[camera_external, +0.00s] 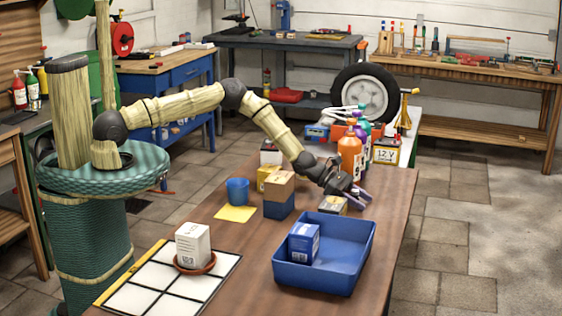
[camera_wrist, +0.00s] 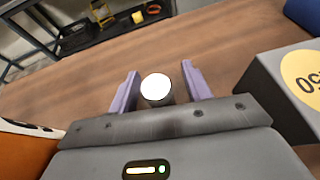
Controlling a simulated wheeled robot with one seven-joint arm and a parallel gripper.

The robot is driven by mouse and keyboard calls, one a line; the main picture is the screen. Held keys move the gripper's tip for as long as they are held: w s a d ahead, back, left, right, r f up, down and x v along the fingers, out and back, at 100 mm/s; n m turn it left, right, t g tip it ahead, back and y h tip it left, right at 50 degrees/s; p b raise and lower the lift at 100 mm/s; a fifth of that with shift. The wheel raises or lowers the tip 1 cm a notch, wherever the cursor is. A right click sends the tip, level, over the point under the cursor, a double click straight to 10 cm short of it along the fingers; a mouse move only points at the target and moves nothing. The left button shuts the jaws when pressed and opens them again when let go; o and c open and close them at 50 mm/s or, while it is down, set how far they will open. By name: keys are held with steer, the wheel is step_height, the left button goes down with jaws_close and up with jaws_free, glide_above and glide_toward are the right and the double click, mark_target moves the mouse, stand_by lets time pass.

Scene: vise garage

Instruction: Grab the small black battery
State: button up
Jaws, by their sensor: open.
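My gripper (camera_external: 358,196) is low over the right side of the brown table, its purple fingers open. In the wrist view my gripper (camera_wrist: 160,88) has one finger on each side of a small upright cylinder (camera_wrist: 157,90) with a bright white top and a dark side. It may be the small black battery; no label shows. I see a gap at each finger, and its lower part is hidden by my gripper's body. In the external view I cannot make it out behind my gripper.
A dark box with a yellow disc (camera_wrist: 290,85) stands close right of my gripper. An orange thing (camera_wrist: 25,155) is close at left. A blue bin (camera_external: 325,280) is in front, and orange bottles (camera_external: 350,155) stand behind. Bare table lies beyond the fingertips in the wrist view.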

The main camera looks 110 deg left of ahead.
stand_by(0.5)
jaws_close()
steer(key=shift+r, duration=0.15)
step_height(320, 180, up, 18)
stand_by(0.4)
stand_by(0.4)
